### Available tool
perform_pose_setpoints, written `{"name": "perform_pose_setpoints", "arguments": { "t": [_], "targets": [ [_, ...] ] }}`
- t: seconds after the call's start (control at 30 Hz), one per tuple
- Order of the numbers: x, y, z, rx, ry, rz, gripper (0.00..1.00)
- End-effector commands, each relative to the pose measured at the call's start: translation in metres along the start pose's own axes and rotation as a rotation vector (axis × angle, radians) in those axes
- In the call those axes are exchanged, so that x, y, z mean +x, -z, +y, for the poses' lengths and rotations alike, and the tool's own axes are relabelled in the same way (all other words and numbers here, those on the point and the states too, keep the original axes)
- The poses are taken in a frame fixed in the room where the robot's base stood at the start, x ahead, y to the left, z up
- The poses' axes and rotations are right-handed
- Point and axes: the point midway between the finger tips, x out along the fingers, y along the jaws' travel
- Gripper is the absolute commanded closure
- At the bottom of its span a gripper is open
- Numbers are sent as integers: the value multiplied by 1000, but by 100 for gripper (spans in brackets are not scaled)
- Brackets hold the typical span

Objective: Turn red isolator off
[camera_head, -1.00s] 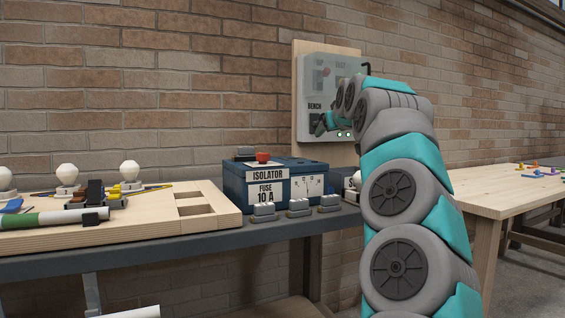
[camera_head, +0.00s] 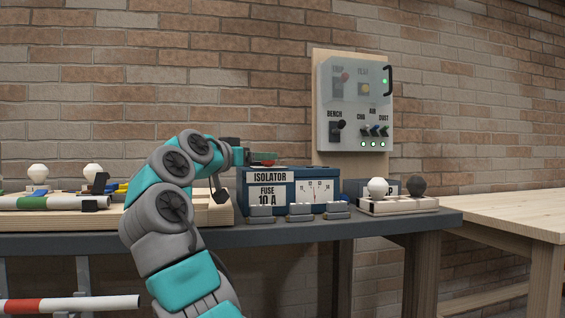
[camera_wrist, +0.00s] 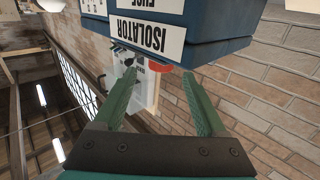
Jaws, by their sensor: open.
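The red isolator knob (camera_head: 267,163) sits on top of the blue box labelled ISOLATOR, FUSE 10 A (camera_head: 290,175). My gripper (camera_head: 266,153) is at the box's top, close by the knob and partly covering it. In the wrist view the box (camera_wrist: 212,35) is upside down, and the red knob (camera_wrist: 162,67) shows between the fingertips, just beyond them. My gripper (camera_wrist: 160,78) is open there, with one finger on each side of the knob. I cannot tell whether either finger touches it.
A wall panel (camera_head: 351,100) with switches and green lights hangs behind the bench. Small grey blocks (camera_head: 300,212) stand in front of the box. A wooden tray (camera_head: 120,218) with bulbs is at left, and a bulb board (camera_head: 397,205) at right. A table (camera_head: 510,219) stands farther right.

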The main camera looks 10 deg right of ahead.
Motion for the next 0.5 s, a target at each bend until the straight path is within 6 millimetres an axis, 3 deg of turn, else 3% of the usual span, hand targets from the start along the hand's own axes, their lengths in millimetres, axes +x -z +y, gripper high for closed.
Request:
{"name": "perform_pose_setpoints", "arguments": {
  "t": [0.27,0.5],
  "targets": [
    [17,0,-1,5,0,1,26],
    [53,0,-2,0,1,-1,26]
  ]
}}
